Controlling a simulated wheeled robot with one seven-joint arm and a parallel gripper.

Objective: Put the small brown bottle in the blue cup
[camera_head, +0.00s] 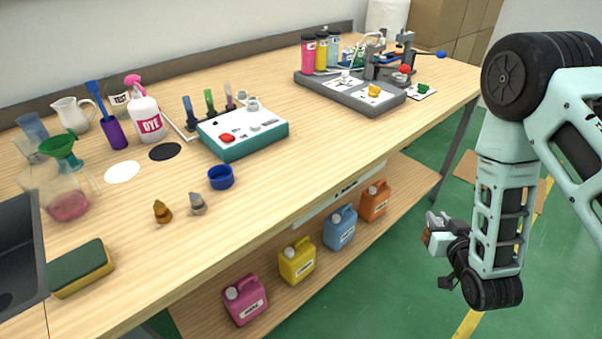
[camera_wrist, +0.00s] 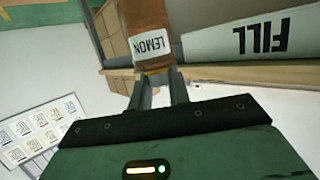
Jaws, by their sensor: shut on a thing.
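My gripper (camera_head: 437,240) is at the right, out over the green floor and away from the table. In the wrist view my gripper (camera_wrist: 158,85) is shut on a brown bottle (camera_wrist: 146,18) with a white LEMON label; its upper part is cut off by the picture edge. In the head view only a small orange-brown bit of it shows. The blue cup (camera_head: 221,178) stands on the table near its front edge. A small amber-brown piece (camera_head: 162,212) and a grey one (camera_head: 197,204) stand left of the cup.
The table (camera_head: 330,140) holds a teal-sided device (camera_head: 245,132), a DYE bottle (camera_head: 146,115), a green funnel (camera_head: 61,150), a sponge (camera_head: 80,268) and a grey tray (camera_head: 355,98). Several coloured jugs stand on the lower shelf (camera_head: 205,310). A pale FILL panel (camera_wrist: 250,42) shows in the wrist view.

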